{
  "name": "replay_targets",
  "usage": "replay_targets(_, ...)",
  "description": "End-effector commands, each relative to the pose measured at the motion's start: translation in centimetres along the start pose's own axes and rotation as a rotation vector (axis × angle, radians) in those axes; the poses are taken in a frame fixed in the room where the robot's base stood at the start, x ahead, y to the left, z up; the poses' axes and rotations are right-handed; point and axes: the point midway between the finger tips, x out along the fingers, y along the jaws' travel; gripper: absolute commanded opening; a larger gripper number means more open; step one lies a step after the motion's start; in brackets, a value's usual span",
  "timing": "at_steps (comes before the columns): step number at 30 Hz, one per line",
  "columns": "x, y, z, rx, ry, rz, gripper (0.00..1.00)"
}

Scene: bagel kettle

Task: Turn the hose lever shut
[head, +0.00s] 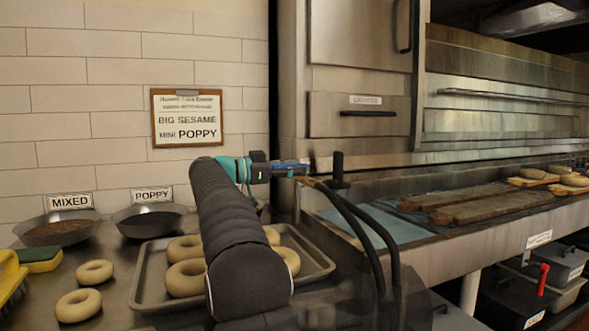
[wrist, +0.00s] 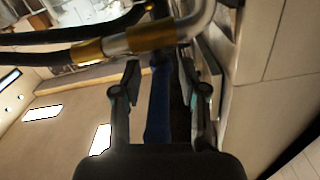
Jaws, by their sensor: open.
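A blue lever (wrist: 158,110) lies lengthwise between the two fingers of my gripper (wrist: 160,76) in the wrist view. The fingers are open, one on each side, and I see no firm grip on it. The lever's far end is close to a metal pipe (wrist: 197,22) and brass fitting (wrist: 148,36). In the head view my gripper (head: 284,170) is beside the hose fitting, and a small blue strip (head: 291,162) shows there. Black hoses (head: 370,240) hang down from the fitting. The lever's joint is partly hidden.
A baking tray (head: 313,262) with bagels lies beneath my arm. Bowls labelled MIXED (head: 57,228) and POPPY (head: 150,220) stand at the left wall. A black upright handle (head: 338,168) is just right of the fitting. Wooden boards (head: 480,208) lie farther right.

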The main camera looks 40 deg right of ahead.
Motion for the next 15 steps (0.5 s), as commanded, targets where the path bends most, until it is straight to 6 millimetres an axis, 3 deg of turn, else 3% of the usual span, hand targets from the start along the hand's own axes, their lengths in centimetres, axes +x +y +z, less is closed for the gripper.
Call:
replay_targets(7, -1.4, -0.1, -0.1, 0.001, 0.000, -0.003, 0.42)
replay_targets(15, -6.7, -0.1, 0.0, 0.001, -0.001, -0.005, 0.42)
